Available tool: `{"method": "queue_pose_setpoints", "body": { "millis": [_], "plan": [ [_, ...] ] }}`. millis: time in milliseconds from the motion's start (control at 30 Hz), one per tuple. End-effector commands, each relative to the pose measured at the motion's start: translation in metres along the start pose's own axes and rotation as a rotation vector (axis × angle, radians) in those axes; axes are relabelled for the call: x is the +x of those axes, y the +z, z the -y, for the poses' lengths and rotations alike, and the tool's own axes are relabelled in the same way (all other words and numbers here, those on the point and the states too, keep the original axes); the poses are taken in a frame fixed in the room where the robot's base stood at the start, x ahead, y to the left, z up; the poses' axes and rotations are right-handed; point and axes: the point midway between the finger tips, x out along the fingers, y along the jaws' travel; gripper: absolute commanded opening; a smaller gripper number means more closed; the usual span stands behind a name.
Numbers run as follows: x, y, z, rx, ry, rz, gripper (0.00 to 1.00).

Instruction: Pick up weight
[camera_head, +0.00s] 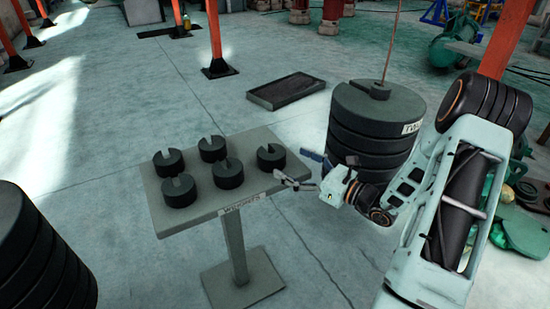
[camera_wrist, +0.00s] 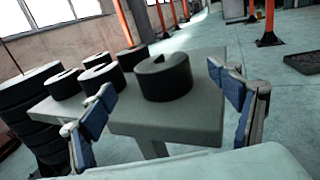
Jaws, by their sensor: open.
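Several small black slotted weights stand on a grey pedestal table (camera_head: 235,197). The nearest to my gripper is the right-hand weight (camera_head: 271,158), at the table's right end. In the wrist view this weight (camera_wrist: 163,79) sits upright near the table corner, seen between my fingers and beyond them. The others are a back weight (camera_head: 212,149), a left weight (camera_head: 168,163), a front weight (camera_head: 179,191) and a middle weight (camera_head: 228,174). My gripper (camera_head: 307,171) is open and empty, just off the table's right edge. Its blue-padded fingers (camera_wrist: 168,118) are spread wide.
A tall stack of large black discs (camera_head: 370,135) on a rod stands close behind my gripper. Another large stack (camera_head: 38,255) is at the lower left. A black tray (camera_head: 286,91) lies on the floor behind the table. Orange posts stand farther back.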

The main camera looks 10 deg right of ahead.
Motion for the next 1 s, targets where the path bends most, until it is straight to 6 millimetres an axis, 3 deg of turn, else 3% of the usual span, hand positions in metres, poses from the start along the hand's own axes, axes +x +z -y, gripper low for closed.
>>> {"method": "queue_pose_setpoints", "body": {
  "millis": [100, 367, 667, 900, 1000],
  "plan": [
    [0.018, -0.001, 0.000, -0.002, 0.002, -0.001, 0.83],
    [0.034, -0.001, 0.000, -0.002, 0.002, -0.002, 0.83],
    [0.075, 0.000, 0.001, -0.002, 0.003, -0.001, 0.83],
    [0.078, 0.001, 0.001, -0.001, 0.002, -0.002, 0.82],
    [0.077, 0.001, 0.001, -0.001, 0.002, -0.002, 0.71]
  ]
}}
